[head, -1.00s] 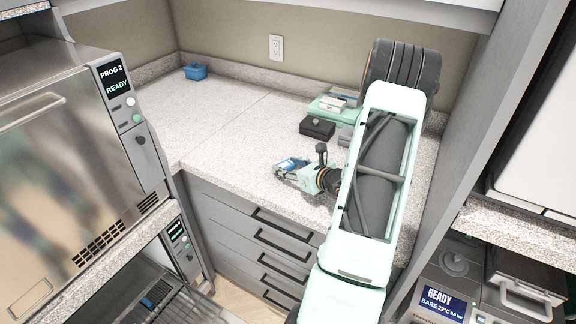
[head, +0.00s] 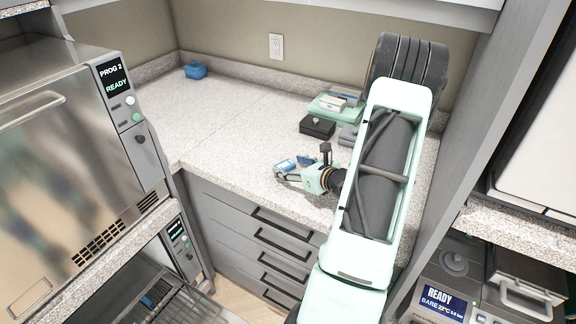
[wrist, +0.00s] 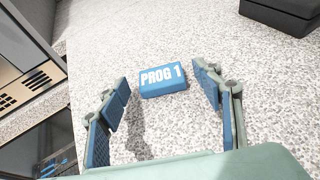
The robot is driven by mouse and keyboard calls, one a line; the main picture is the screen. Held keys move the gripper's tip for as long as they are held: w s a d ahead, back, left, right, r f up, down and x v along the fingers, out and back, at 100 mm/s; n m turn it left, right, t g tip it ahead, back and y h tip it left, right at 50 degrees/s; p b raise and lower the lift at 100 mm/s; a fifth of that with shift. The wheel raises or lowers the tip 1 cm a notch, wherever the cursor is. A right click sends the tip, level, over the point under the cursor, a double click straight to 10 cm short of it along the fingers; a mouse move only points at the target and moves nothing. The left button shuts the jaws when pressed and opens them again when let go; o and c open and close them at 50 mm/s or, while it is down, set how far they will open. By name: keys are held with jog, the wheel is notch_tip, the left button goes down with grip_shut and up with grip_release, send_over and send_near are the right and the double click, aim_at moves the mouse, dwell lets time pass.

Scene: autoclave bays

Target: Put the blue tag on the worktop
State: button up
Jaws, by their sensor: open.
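The blue tag (wrist: 163,81), marked "PROG 1", lies flat on the speckled worktop (wrist: 190,135). In the head view the tag (head: 285,165) is near the worktop's front edge, beside my gripper's fingers. My gripper (wrist: 163,100) is open, with blue-padded fingers apart on either side and nothing held. The tag lies just beyond and between the fingertips in the wrist view, and no finger visibly touches it. In the head view my gripper (head: 292,172) is low over the worktop.
A black box (head: 317,126) and a green tray (head: 335,107) with items stand behind my gripper. A blue container (head: 195,70) sits at the back left. The worktop's left part is clear. A steel autoclave (head: 60,150) stands at left.

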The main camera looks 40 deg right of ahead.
jog(key=v, duration=1)
jog(key=shift+s+r+b, duration=0.15)
jog(key=shift+s+b, duration=0.05)
jog(key=shift+b, duration=0.15)
